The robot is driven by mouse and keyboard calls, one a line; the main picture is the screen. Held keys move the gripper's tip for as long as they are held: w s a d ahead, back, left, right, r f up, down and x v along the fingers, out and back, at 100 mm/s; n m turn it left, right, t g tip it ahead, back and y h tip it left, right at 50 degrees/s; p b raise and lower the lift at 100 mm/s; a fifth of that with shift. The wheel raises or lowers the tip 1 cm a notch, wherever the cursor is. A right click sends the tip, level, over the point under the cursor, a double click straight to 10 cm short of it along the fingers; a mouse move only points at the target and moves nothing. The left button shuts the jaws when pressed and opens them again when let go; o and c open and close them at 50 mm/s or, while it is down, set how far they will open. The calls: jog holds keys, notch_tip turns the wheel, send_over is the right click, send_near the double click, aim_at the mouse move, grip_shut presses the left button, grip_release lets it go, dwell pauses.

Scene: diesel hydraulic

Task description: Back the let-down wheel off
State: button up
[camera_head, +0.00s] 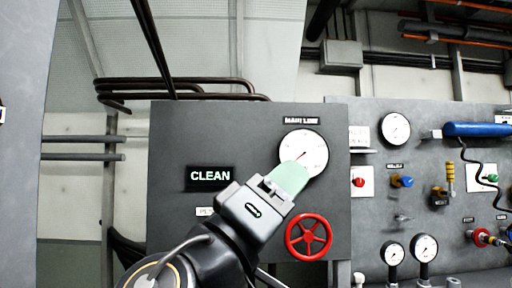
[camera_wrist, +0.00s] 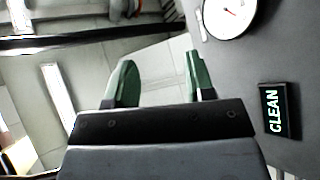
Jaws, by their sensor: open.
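A red spoked handwheel (camera_head: 308,238) is on the lower right of the grey panel (camera_head: 170,150) in the head view; I take it for the let-down wheel, but no label for it is readable. My gripper (camera_head: 290,178) is above and a little left of the wheel in the picture, its pale green fingers overlapping the lower edge of the white gauge (camera_head: 307,148). In the wrist view the two green fingers (camera_wrist: 161,80) stand apart with nothing between them. The wheel is not visible in the wrist view.
A lit CLEAN sign (camera_head: 210,177) is left of my gripper and also shows in the wrist view (camera_wrist: 274,110). The right-hand panel carries a red button (camera_head: 361,181), a blue knob (camera_head: 402,181) and several gauges. Pipes run overhead.

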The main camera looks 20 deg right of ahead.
jog(key=s+a+r+p, duration=0.1)
jog(key=a+r+p, duration=0.2)
jog(key=a+r, duration=0.1)
jog(key=shift+s+a, duration=0.15)
jog(key=shift+s, duration=0.15)
jog(key=shift+c, duration=0.4)
dwell(0.5)
